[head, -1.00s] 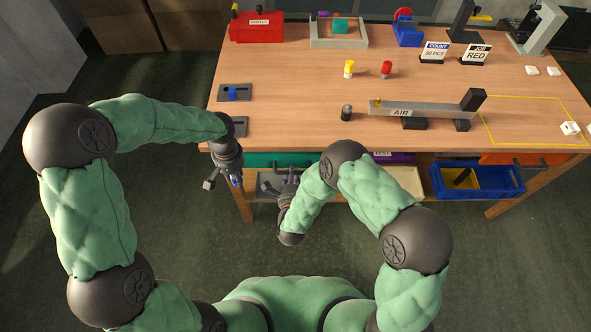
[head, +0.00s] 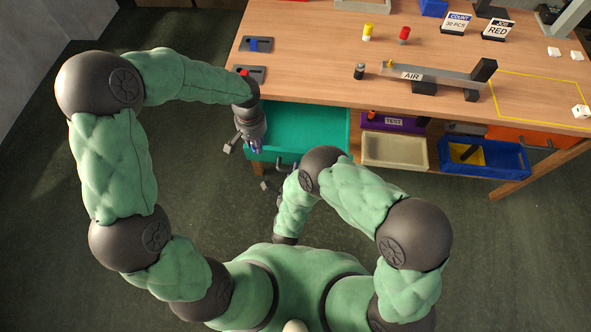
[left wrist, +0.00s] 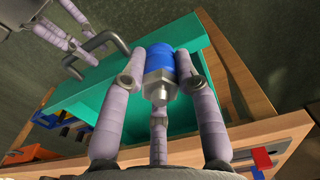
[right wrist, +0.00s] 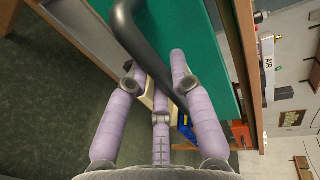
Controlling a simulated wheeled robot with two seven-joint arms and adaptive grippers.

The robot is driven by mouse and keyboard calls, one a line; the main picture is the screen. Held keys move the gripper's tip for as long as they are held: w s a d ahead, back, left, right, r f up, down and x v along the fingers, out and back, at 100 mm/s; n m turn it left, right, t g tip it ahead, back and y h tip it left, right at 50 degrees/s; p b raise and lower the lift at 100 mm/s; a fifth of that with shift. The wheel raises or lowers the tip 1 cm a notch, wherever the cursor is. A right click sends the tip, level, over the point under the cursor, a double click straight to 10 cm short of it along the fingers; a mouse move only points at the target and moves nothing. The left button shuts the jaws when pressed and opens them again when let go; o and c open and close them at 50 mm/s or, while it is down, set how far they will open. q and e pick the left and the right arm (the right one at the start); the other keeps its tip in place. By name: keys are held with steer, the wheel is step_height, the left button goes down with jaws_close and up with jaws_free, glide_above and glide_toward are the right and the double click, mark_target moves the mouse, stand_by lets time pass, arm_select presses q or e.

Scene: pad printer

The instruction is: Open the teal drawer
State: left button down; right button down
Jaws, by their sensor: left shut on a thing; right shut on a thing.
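The teal drawer (head: 318,128) stands pulled out from under the left part of the table, and the part of its inside that shows looks empty. Its dark bar handle (right wrist: 147,45) crosses its front and also shows in the left wrist view (left wrist: 107,44). My right gripper (head: 280,184) is shut on the handle, its fingers around the bar in the right wrist view. My left gripper (head: 252,146) is above the drawer's left front corner, shut on a blue part with a metal hex end (left wrist: 160,62).
The wooden table (head: 320,70) holds two slotted plates (head: 257,44) at left, a tilted AIR bar (head: 437,74), and yellow (head: 369,31) and red (head: 404,35) capped items. Right of the drawer are a beige bin (head: 394,150), a purple TEST bin (head: 390,122) and a blue bin (head: 482,157).

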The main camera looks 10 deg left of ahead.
steer(key=shift+s, duration=0.45)
steer(key=c, duration=1)
jaws_free()
steer(key=shift+c, duration=0.2)
